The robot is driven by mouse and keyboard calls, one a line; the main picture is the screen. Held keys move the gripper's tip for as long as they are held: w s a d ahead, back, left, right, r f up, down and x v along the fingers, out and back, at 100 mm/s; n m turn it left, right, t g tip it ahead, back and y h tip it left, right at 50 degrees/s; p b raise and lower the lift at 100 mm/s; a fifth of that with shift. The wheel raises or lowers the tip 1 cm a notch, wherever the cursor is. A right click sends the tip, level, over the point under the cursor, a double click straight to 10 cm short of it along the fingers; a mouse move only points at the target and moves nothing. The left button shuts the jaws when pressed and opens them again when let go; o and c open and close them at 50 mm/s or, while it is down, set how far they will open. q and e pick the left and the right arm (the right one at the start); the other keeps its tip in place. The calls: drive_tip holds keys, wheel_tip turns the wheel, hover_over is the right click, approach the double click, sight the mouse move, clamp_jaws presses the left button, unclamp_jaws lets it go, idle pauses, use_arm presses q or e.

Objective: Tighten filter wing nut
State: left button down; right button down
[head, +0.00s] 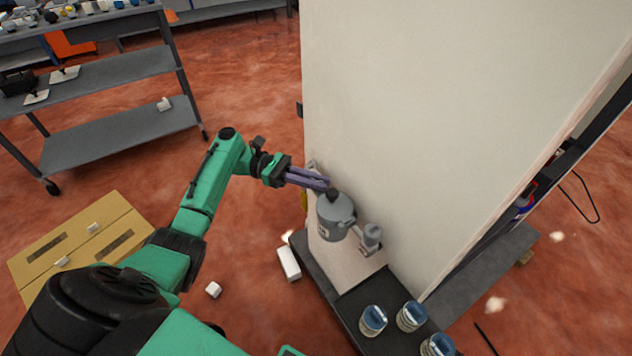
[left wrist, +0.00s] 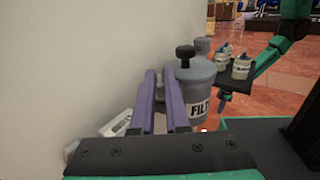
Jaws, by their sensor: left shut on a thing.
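The grey filter canister (head: 335,216) stands upright against the pale panel, with a dark knob on its lid. In the left wrist view the canister (left wrist: 198,92) shows its label, partly cut off by my fingers, and its black knob (left wrist: 185,53). My left gripper (head: 326,184) has its long purple fingers at the top of the filter, beside the panel. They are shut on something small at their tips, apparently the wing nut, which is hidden. In the left wrist view the fingers (left wrist: 160,75) lie just left of the knob. My right gripper is unclear at the end of the green arm there.
The panel (head: 440,120) rises close behind the filter. A smaller grey fitting (head: 371,238) sits to its right. Several lidded jars, one of them (head: 373,320), stand on the dark shelf below. A white box (head: 289,263) and a cardboard box (head: 85,240) are left of the shelf.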

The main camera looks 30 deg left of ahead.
use_arm(q)
drive_tip(key=shift+f, duration=0.1)
drive_tip(key=c, duration=0.9)
unclamp_jaws()
drive_tip(key=shift+f, duration=0.1)
drive_tip(key=shift+s, duration=0.1)
